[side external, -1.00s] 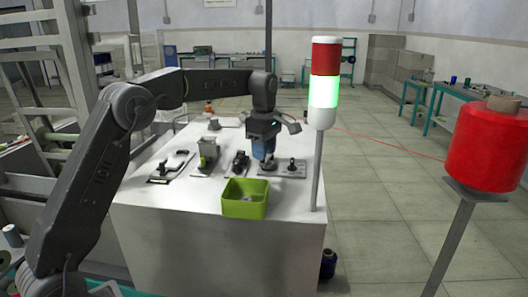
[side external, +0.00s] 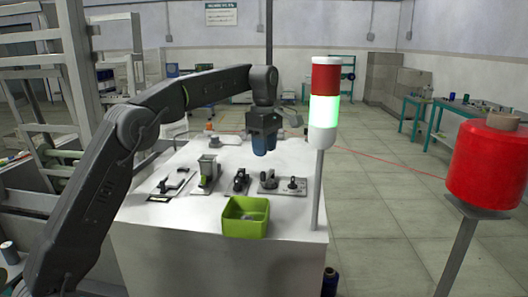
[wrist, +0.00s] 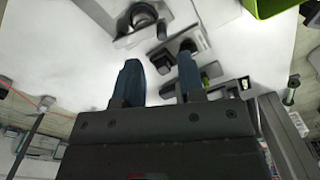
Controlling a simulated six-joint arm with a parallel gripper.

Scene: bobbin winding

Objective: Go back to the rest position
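My gripper (side external: 264,151) hangs above the white table (side external: 180,228), fingers pointing down, clear of the fixtures below. In the wrist view my gripper (wrist: 160,80) shows two blue fingers apart with nothing between them. It is open and empty. Below it stands a grey fixture plate with a round part and a small knob (side external: 291,184). The round part (wrist: 143,17) also shows in the wrist view, beyond the fingertips.
A green bin (side external: 245,229) stands at the table's front edge. Several small fixtures, including a dark one (side external: 241,182), line the table to the left. A signal tower (side external: 325,105), lit green, rises at the right. A red thread cone (side external: 490,165) is on a stand farther right.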

